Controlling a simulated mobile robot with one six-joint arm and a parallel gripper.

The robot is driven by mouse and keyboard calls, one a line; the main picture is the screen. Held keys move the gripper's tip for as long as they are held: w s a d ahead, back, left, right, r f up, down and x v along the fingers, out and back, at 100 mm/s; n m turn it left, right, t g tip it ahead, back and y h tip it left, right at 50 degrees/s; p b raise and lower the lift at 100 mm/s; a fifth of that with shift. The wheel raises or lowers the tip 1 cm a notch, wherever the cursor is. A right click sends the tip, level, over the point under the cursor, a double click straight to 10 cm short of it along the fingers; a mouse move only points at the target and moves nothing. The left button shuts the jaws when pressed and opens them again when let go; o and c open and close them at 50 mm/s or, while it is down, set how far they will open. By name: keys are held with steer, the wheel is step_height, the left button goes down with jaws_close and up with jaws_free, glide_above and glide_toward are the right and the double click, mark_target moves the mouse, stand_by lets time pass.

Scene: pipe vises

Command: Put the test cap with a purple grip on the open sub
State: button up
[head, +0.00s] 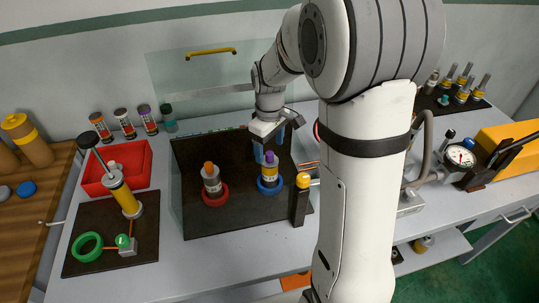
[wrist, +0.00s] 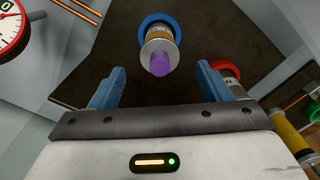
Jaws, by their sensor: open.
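The test cap with a purple grip (head: 270,170) stands upright in a blue ring on the dark mat. It has a yellow band and a grey body. In the wrist view its purple grip (wrist: 159,65) shows between my fingers, ahead of them. The wrist view also shows my open gripper (wrist: 160,70). I cannot tell which piece is the open sub.
A grey piece with an orange top (head: 211,180) stands in a red ring left of the cap. A yellow-topped post (head: 301,195) is close on the right. A red tray (head: 95,180) and hand pump (head: 123,195) are left; a gauge (head: 460,157) is right.

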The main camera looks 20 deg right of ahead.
mark_target(270, 154)
step_height(270, 154, up, 3)
steer(key=shift+r, duration=0.2)
stand_by(0.4)
steer(key=shift+s+r, duration=0.15)
steer(key=s+r+m+t, duration=0.1)
steer(key=s+r+m, duration=0.1)
steer(key=s, duration=0.8)
steer(key=s+r+m+t, duration=0.2)
steer(key=s+m, duration=0.3)
steer(key=s, duration=0.4)
steer(key=shift+s+r+m, duration=0.3)
steer(key=shift+s+r, duration=0.1)
steer(key=shift+r, duration=0.15)
steer(key=shift+d, duration=0.1)
